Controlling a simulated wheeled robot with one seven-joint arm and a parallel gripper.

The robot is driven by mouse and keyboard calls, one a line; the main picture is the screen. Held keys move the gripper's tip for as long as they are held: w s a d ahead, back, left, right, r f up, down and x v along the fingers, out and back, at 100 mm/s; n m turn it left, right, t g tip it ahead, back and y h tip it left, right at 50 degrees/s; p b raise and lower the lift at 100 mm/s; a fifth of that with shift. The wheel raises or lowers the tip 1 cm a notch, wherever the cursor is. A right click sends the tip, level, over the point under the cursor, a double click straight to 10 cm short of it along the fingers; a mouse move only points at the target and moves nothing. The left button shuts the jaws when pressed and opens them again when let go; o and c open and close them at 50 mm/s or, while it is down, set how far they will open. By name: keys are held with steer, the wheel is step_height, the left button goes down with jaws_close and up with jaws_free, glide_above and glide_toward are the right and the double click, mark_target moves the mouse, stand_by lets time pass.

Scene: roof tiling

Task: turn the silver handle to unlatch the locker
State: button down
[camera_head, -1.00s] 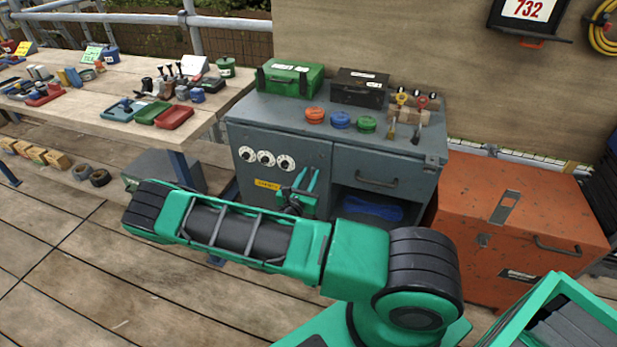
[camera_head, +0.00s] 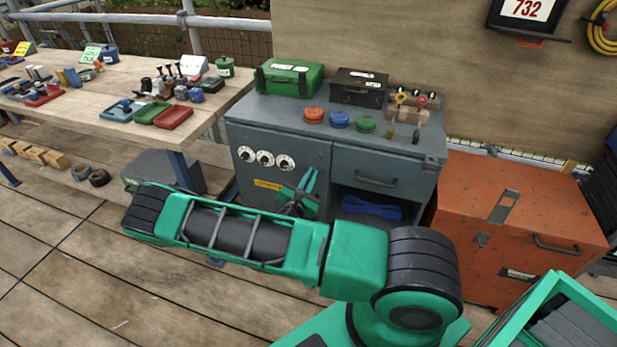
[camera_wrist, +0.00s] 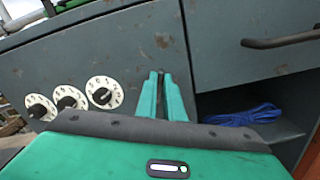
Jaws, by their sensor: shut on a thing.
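The locker (camera_head: 285,145) is a worn blue-grey cabinet, and its door on the left carries three white dials (camera_head: 266,159). The door lies flush with the front. My gripper (camera_head: 308,182) is at the right part of this door, with its green fingers nearly together. In the wrist view the fingertips (camera_wrist: 161,76) meet the door face, shut on the silver handle, which the fingers hide almost fully. The dials (camera_wrist: 104,93) show left of the fingers there. A yellow label (camera_head: 267,185) sits below the dials.
Right of the door are a drawer with a dark handle (camera_head: 377,182) and an open shelf with blue rope (camera_head: 371,208). An orange chest (camera_head: 520,205) stands to the right. A wooden workbench (camera_head: 90,115) with trays is at the left.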

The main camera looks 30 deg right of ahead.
steer(key=m, duration=0.4)
steer(key=f+m, duration=0.1)
steer(key=m, duration=0.8)
steer(key=shift+s+d+f, duration=0.15)
steer(key=shift+s+f, duration=0.1)
steer(key=shift+s, duration=0.05)
steer(key=shift+m, duration=0.4)
steer(key=c, duration=1.9)
jaws_free()
steer(key=shift+o, duration=0.2)
steer(key=v, duration=1)
steer(key=shift+s+a, duration=0.25)
